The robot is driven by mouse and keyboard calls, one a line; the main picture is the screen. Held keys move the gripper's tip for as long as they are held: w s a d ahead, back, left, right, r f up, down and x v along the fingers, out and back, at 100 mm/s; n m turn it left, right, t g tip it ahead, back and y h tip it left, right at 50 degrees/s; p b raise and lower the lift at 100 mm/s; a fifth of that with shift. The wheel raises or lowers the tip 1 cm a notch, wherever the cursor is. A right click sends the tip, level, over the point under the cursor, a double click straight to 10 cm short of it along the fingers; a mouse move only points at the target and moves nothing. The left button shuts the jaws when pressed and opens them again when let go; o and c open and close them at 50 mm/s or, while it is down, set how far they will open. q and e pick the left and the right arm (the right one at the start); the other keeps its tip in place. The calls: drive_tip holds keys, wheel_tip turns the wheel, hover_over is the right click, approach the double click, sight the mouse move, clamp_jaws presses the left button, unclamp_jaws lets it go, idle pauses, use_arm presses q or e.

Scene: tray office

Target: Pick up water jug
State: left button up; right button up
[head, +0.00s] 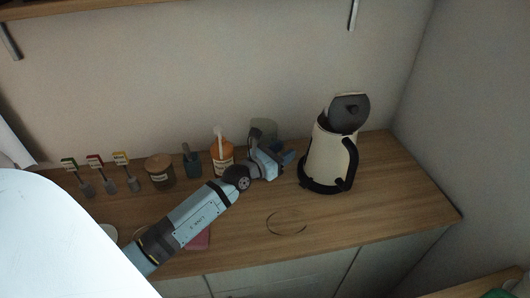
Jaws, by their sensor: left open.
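A translucent greenish vessel, which looks like the water jug (264,127), stands at the back of the wooden counter near the wall. My left gripper (287,158) is in front of it and covers its lower part. The gripper is open, with its fingertips pointing right, and nothing shows between them. I cannot tell whether it touches the jug. A cream kettle (325,157) with a black base and handle stands just right of the fingertips, its dark lid (349,110) raised. My right gripper is not in view.
An orange jar (221,160) with a white utensil, a dark blue cup (192,164) and a wooden-lidded jar (160,172) stand left of the gripper. Several small labelled holders stand farther left. A pink item (199,240) lies partly under my arm. The counter's front right (380,215) is clear.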

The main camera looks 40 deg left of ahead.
use_arm(q)
clamp_jaws()
drive_tip(key=shift+r, duration=0.15)
idle(0.4)
